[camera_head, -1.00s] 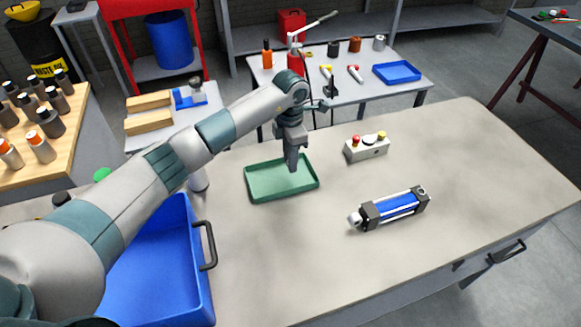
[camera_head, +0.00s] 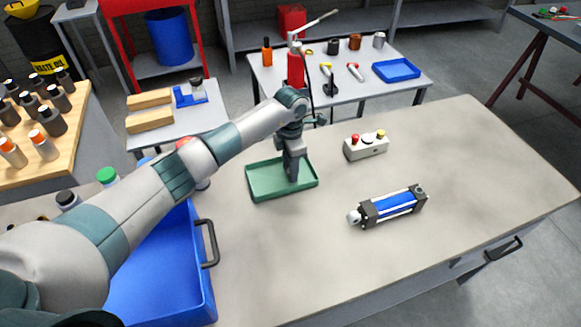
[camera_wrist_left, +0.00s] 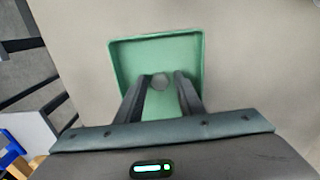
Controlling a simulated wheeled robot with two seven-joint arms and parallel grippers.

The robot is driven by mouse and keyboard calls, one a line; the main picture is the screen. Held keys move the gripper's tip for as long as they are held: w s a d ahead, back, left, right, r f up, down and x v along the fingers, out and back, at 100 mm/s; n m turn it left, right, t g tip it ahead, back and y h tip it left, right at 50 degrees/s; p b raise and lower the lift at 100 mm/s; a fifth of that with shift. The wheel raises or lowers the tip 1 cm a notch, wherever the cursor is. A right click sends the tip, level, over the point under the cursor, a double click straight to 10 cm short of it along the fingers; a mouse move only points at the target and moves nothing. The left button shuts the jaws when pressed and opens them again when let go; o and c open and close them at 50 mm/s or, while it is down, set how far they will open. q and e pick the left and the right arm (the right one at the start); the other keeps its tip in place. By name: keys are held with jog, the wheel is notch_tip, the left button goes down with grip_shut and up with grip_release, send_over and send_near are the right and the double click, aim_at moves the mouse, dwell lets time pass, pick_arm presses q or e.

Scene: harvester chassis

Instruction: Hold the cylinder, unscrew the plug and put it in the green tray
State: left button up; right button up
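The cylinder (camera_head: 396,204) lies on the workbench, with a blue body, dark end blocks and a pale round end at its left. It is right of the green tray (camera_head: 262,194) and no gripper touches it. My left gripper (camera_head: 292,179) points down into the tray. In the left wrist view its two fingers (camera_wrist_left: 162,80) are spread apart over the green tray (camera_wrist_left: 124,60). A small grey round piece, seemingly the plug (camera_wrist_left: 159,82), shows between the fingertips, with narrow gaps at its sides. Whether it rests on the tray floor is unclear. My right gripper is out of view.
A control box (camera_head: 366,147) with red and yellow buttons stands behind the cylinder. A large blue bin (camera_head: 208,290) with a dark handle is left of the tray, under my left arm. The bench's right part and front are clear.

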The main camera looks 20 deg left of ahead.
pick_arm(q)
jog(key=shift+r, duration=0.15)
jog(key=shift+r, duration=0.15)
jog(key=shift+r, duration=0.3)
notch_tip(320, 180, up, 11)
jog(key=b, duration=0.4)
jog(key=shift+b, duration=0.35)
jog(key=shift+r, duration=0.1)
